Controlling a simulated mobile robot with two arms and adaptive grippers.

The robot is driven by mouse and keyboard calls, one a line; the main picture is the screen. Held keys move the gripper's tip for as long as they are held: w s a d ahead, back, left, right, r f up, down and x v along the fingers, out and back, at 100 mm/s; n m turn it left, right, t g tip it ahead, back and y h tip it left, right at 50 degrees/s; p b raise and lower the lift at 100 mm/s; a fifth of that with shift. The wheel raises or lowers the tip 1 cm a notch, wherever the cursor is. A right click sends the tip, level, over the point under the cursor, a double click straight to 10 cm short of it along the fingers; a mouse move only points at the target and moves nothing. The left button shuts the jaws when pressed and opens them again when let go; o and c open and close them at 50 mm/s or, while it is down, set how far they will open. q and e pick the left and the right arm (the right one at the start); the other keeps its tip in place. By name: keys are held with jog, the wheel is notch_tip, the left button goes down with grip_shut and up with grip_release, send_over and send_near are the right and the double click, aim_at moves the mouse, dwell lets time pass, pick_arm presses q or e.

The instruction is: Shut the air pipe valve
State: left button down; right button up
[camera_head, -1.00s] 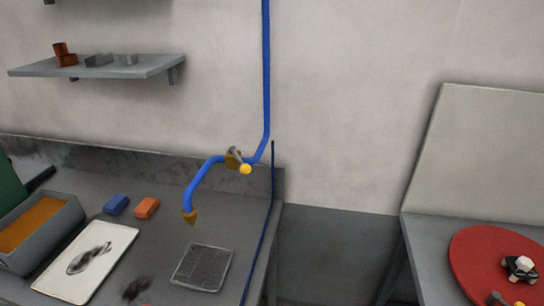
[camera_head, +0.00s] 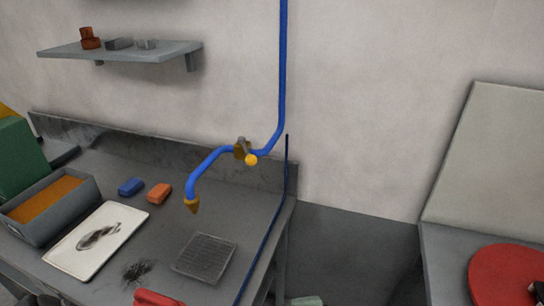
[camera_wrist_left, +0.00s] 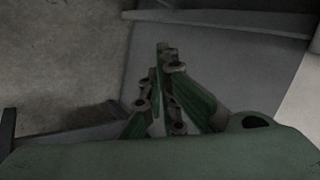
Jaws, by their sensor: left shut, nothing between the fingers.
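The air pipe (camera_head: 282,70) is blue. It runs down the wall, bends left over the bench and ends in a brass nozzle (camera_head: 192,205). The valve (camera_head: 240,151) is a brass body on the bend, with a short grey lever ending in a yellow knob (camera_head: 251,160). No gripper is at the valve. My left gripper (camera_wrist_left: 165,48) shows in the left wrist view with its green fingers shut and empty, over a grey surface; the valve is not in that view. My right gripper is not in view.
A grey bench (camera_head: 240,211) carries a tray with orange contents (camera_head: 49,199), a white board (camera_head: 97,240), blue (camera_head: 131,187) and orange (camera_head: 159,193) blocks and a wire grate (camera_head: 206,257). A shelf (camera_head: 119,52) hangs above. A red disc (camera_head: 507,278) lies right.

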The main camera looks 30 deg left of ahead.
aim_at(246, 150)
pick_arm(q)
jog(key=w+a+r+n+t+y+b, duration=0.1)
jog(key=w+r+y, duration=0.35)
jog(key=r, duration=0.95)
jog(key=w+a+r+t+y+b, duration=0.15)
jog(key=w+r, duration=0.55)
jog(key=r, duration=0.7)
jog(key=s+a+r+n+g+y, duration=0.1)
jog(key=s+r+n+y, duration=0.2)
jog(key=r, duration=0.8)
jog(key=s+a+r+n+g+y, duration=0.1)
jog(key=s+r+n+y, duration=0.15)
jog(key=r, duration=0.75)
jog(key=w+a+f+p, duration=0.1)
jog(key=a+p, duration=0.5)
jog(key=a, duration=0.5)
jog(key=shift+a+n, duration=0.35)
jog(key=shift+a, duration=0.05)
jog(key=shift+w+f+h, duration=0.1)
jog(key=shift+h, duration=0.15)
